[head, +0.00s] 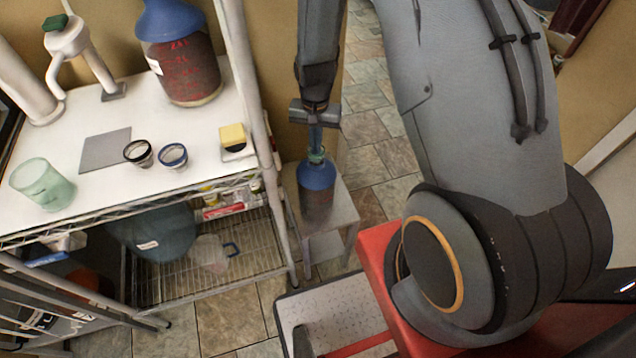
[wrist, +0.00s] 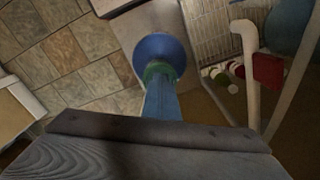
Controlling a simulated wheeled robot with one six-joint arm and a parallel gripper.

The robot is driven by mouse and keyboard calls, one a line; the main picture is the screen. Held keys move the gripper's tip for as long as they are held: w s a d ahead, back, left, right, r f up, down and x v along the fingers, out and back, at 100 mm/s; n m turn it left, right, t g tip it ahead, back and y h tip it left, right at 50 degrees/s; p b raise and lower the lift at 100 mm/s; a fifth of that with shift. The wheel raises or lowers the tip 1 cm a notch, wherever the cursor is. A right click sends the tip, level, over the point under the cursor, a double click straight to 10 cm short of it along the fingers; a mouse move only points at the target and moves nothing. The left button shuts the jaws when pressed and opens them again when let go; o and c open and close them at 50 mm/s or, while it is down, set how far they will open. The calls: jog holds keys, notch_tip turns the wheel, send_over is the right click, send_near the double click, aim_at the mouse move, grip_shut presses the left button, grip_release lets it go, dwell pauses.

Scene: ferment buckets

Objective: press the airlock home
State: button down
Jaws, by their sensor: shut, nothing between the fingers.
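A bottle (head: 317,190) with a blue shoulder and dark contents stands upright on a small stand at centre. In the wrist view its blue shoulder (wrist: 160,48) is seen from above. A green piece (head: 316,155), seemingly the airlock or its stopper, sits at the bottle's mouth; it also shows in the wrist view (wrist: 157,70). My gripper (head: 316,146) is shut and points down right above the green piece. Its blue fingers (wrist: 159,84) hide part of the piece. I cannot tell whether they touch it, or how deep it sits.
The small stand (head: 340,215) has a pale top. A white-topped rack (head: 200,120) to the left holds a large bottle (head: 180,60), a green cup (head: 42,184), two small rimmed cups and a yellow block (head: 233,137). A rack post (head: 262,110) stands close to the bottle's left.

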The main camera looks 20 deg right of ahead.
jog(key=shift+f+b, duration=0.45)
jog(key=shift+f, duration=0.5)
dwell(0.9)
jog(key=shift+r+p, duration=0.35)
jog(key=shift+r, duration=0.1)
dwell(0.4)
notch_tip(320, 180, up, 9)
jog(key=p, duration=0.6)
dwell(0.9)
jog(key=shift+r, duration=0.1)
jog(key=s+r+n+t+b, duration=0.1)
jog(key=s+r+n+b, duration=0.5)
jog(key=s+r, duration=0.9)
jog(key=shift+r, duration=0.15)
jog(key=shift+a, duration=0.1)
dwell(1.5)
